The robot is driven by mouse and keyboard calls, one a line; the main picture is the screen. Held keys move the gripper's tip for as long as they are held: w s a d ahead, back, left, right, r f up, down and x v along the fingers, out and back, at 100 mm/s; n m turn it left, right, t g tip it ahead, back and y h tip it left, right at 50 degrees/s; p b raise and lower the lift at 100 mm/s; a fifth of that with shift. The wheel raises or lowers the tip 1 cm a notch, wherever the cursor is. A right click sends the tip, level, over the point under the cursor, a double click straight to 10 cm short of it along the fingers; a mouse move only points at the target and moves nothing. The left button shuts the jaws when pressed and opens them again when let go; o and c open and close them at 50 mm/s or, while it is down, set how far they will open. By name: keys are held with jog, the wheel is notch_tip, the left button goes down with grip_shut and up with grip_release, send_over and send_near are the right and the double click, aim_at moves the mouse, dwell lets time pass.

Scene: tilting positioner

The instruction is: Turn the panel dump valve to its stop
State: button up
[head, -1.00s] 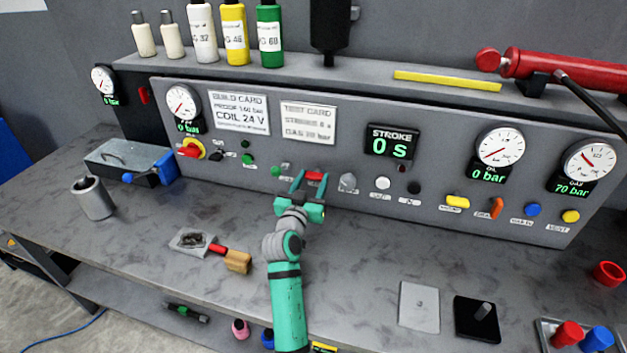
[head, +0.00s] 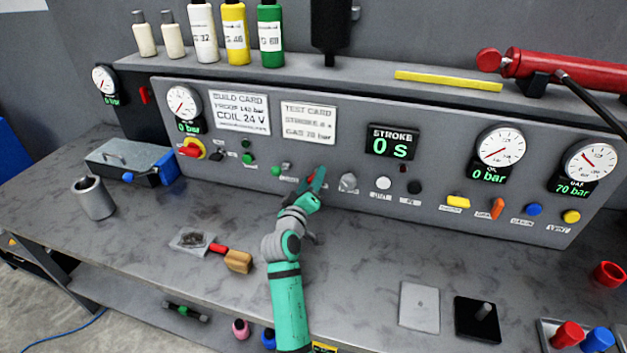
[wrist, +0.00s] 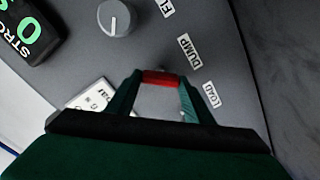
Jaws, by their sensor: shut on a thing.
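The dump valve (wrist: 160,78) is a red handle on the panel, beside the label reading DUMP in the wrist view. My gripper (head: 315,181) is at the panel front, below the test card. Its two green fingers stand at either end of the red handle and are shut on it, as the wrist view also shows (wrist: 158,80). In the head view my gripper is rolled, and the red handle (head: 313,174) is mostly covered by the fingers.
A grey knob (head: 348,183) sits right of the valve, and a green fitting (head: 276,170) to the left. The STROKE display (head: 391,142) reads 0 s.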

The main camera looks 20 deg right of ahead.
jog(key=shift+f+n, duration=0.2)
jog(key=shift+n, duration=4)
jog(key=o, duration=1.1)
jog(key=shift+c, duration=0.2)
jog(key=v, duration=1.1)
